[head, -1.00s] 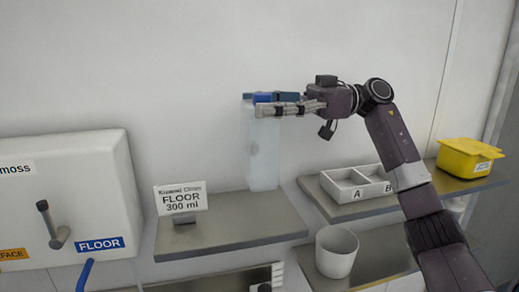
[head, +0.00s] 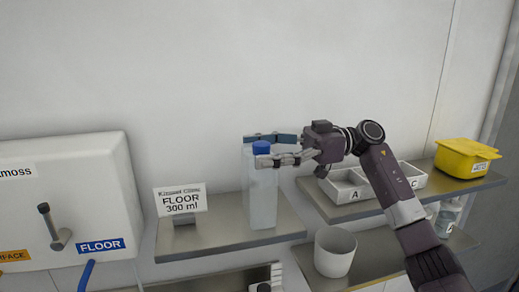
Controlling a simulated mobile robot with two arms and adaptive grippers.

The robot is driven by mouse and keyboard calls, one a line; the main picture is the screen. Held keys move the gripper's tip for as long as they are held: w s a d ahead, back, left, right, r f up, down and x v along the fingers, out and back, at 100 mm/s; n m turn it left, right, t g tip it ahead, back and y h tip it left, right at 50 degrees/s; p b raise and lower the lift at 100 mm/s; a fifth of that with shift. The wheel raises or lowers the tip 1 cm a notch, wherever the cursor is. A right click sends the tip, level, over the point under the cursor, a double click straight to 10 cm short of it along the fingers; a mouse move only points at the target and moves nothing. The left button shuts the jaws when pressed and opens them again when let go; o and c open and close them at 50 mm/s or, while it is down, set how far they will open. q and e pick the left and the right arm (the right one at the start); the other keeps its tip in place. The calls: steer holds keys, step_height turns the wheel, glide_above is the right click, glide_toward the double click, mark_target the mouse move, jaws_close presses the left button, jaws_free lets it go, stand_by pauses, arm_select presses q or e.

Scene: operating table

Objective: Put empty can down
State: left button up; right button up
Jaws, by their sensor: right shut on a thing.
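The empty can (head: 263,200) is a tall, translucent pale container with a blue cap. It is upright at the right part of the left shelf (head: 225,234), and its base appears at or just over the shelf surface; I cannot tell whether it touches. My right gripper (head: 272,148) reaches in from the right and is shut on the can at its top, one finger on each side just around the blue cap. My left gripper is not in view.
A sign reading FLOOR 300 ml (head: 181,200) stands left of the can. A white dispenser (head: 70,180) is at far left. A compartment tray (head: 345,190) and yellow box (head: 466,158) sit on the right shelf. A white cup (head: 334,252) stands lower.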

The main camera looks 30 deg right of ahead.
steer(key=o, duration=1.8)
steer(key=shift+f, duration=0.1)
steer(key=shift+d, duration=0.2)
steer(key=b+v, duration=0.3)
steer(key=v, duration=0.8)
steer(key=shift+s+d, duration=0.15)
steer(key=shift+d, duration=0.1)
